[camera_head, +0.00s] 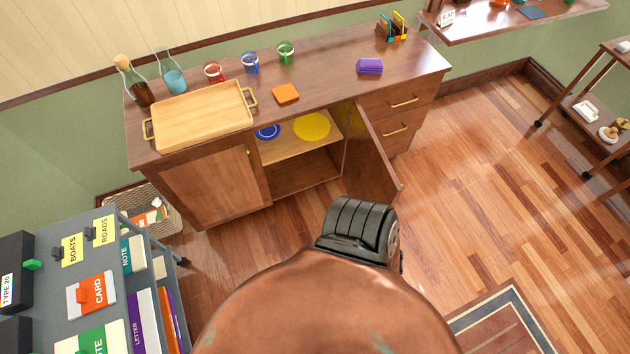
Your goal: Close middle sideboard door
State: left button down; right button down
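The wooden sideboard (205,185) stands along the wall. Its middle door (370,155) is open, hinged at the right side of the middle compartment and swung outward into the room. The open compartment shows a shelf (290,150) with a blue plate (267,131) and a yellow plate (312,126). The left door is shut, and the drawers at the right are shut. The lower part of the middle door is close to a black ribbed part in front of it; I cannot tell if they touch. Neither of my grippers is in view.
On the sideboard top are a wooden tray (157,134), bottles, mugs (286,52), an orange pad (285,93) and a purple item (369,66). A grey cart (60,275) with folders stands at left. Floor right of the door is clear.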

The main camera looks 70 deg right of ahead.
aim_at(368, 175)
jog(key=u, duration=1)
jog(key=k, duration=2.4)
jog(key=z, duration=2.45)
jog(key=k, duration=0.3)
jog(key=u, duration=0.6)
jog(key=i, duration=0.25)
jog(key=z, duration=0.2)
